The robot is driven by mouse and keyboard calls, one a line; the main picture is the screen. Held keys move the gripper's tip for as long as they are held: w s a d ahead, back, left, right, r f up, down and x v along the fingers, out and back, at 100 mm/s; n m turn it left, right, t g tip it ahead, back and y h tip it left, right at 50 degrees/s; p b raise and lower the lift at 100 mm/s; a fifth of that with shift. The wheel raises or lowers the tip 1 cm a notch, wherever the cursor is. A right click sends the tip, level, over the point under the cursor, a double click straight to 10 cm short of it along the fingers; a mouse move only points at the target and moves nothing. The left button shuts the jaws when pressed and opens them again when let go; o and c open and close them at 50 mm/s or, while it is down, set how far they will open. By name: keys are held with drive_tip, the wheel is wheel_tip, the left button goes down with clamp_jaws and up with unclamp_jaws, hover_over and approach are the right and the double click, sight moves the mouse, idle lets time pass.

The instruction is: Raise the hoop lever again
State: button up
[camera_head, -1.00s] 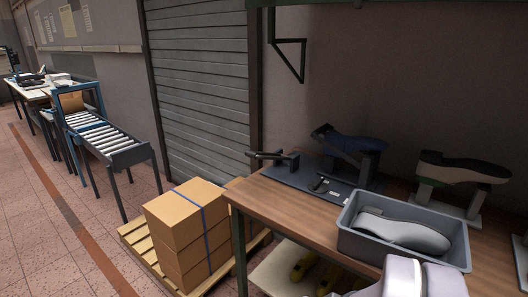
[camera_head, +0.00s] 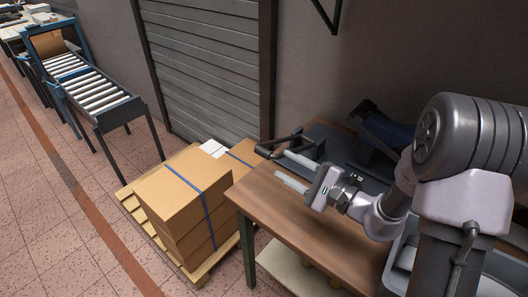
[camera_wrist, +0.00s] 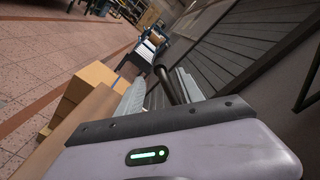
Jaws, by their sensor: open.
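The hoop lever (camera_head: 278,144) is a dark bar with a rounded grip, standing low over a dark plate at the left end of the wooden bench. In the wrist view the dark curved bar (camera_wrist: 164,82) shows between my two pale fingers. My gripper (camera_head: 281,164) is open, with its fingers pointing left. I cannot tell whether the fingers touch the bar. The lever's lower part and pivot are partly hidden.
The wooden bench top (camera_head: 268,205) is clear at its near left. A grey bin (camera_head: 495,262) is partly hidden by the arm. Cardboard boxes (camera_head: 180,195) on a pallet stand left of the bench, before a shutter.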

sight(264, 153)
drive_tip(key=b+x, duration=0.1)
drive_tip(key=x, duration=0.7)
drive_tip(key=shift+w+a, duration=0.3)
drive_tip(key=shift+c, duration=0.2)
clamp_jaws()
idle(0.7)
